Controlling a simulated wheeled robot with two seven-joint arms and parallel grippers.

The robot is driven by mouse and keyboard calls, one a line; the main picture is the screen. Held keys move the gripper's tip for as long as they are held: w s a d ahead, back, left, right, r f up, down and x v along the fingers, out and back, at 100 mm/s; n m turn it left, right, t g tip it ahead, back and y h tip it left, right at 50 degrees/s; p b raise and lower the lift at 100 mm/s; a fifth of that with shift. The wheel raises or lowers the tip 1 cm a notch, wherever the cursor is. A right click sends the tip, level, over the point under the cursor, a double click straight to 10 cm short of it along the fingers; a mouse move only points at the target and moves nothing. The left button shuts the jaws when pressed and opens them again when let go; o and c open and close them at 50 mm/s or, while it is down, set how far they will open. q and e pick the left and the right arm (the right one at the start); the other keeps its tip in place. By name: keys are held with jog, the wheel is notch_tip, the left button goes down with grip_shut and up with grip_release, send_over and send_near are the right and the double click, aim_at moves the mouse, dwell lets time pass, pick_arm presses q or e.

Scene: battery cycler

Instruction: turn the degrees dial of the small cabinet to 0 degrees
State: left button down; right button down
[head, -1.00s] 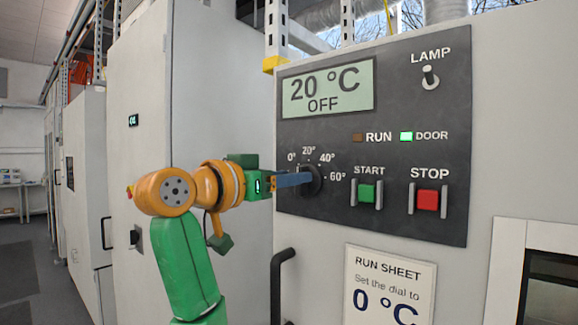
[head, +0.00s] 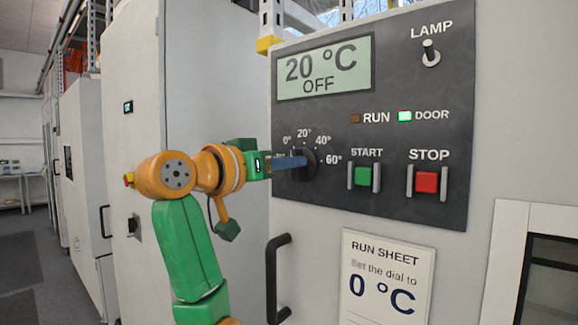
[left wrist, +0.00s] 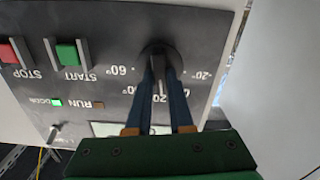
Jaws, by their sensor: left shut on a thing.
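The black degrees dial (head: 309,164) sits on the dark panel (head: 400,130) of the small cabinet, with marks for 0°, 20°, 40° and 60° visible around it. The display (head: 323,70) reads 20 °C, OFF. My left gripper (head: 302,162) reaches in from the left, with its blue fingers at the dial. In the left wrist view, which is upside down, the fingers (left wrist: 160,85) lie on both sides of the dial's grip bar, shut on it. The bar appears to point toward 20°; the fingers partly hide the marks. My right gripper is not in view.
The green START button (head: 363,176) and red STOP button (head: 427,181) sit between guards right of the dial. The LAMP switch (head: 431,53) is upper right. A black door handle (head: 276,280) stands out below. The run sheet (head: 387,278) reads 0 °C.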

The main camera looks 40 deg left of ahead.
pick_arm(q)
jog(key=n+b, duration=0.1)
jog(key=n, duration=0.4)
jog(key=shift+a+n, duration=0.15)
jog(key=shift+n, duration=0.25)
dwell(0.4)
jog(key=c, duration=0.8)
grip_release()
jog(key=shift+s, duration=0.15)
jog(key=s+b, duration=0.4)
jog(key=s, duration=0.3)
jog(key=shift+s+a, duration=0.15)
jog(key=shift+a, duration=0.2)
